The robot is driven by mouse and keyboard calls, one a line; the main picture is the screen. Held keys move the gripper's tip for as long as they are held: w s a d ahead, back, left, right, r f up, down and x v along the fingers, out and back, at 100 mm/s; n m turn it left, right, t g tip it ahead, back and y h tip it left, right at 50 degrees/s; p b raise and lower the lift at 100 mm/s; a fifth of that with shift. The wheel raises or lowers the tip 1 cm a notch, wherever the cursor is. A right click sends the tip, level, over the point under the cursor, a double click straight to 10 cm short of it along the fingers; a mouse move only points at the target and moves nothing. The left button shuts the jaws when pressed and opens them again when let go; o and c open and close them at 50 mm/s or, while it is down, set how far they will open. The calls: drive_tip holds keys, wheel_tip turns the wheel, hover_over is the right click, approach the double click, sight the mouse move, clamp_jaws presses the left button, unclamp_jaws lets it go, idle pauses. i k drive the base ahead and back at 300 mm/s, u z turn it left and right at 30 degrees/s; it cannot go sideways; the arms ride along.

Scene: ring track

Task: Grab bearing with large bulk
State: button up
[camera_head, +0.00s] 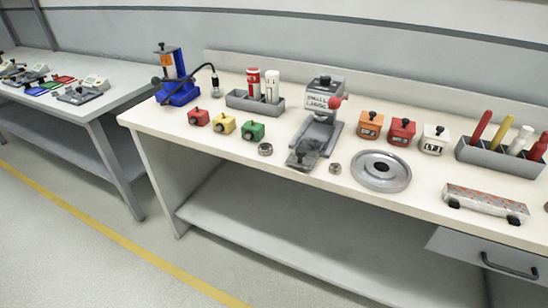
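Two small metal ring-shaped bearings lie on the white workbench (300,178). The larger-looking bearing (265,149) is near the front edge, below the green block and left of the grey press. The smaller-looking bearing (335,168) lies right of the press base, beside a wide round metal dish (368,180). Both bearings lie flat and apart from other things. My gripper is not in view.
A grey press (318,128) labelled "SMALL" and "LARGE" stands between the bearings. Red (198,117), yellow (224,124) and green (252,131) blocks stand to the left. A blue device (178,92) is at the far left. A patterned bar (486,203) lies at right.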

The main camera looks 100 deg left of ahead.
sight(265, 150)
drive_tip(key=u, duration=3.25)
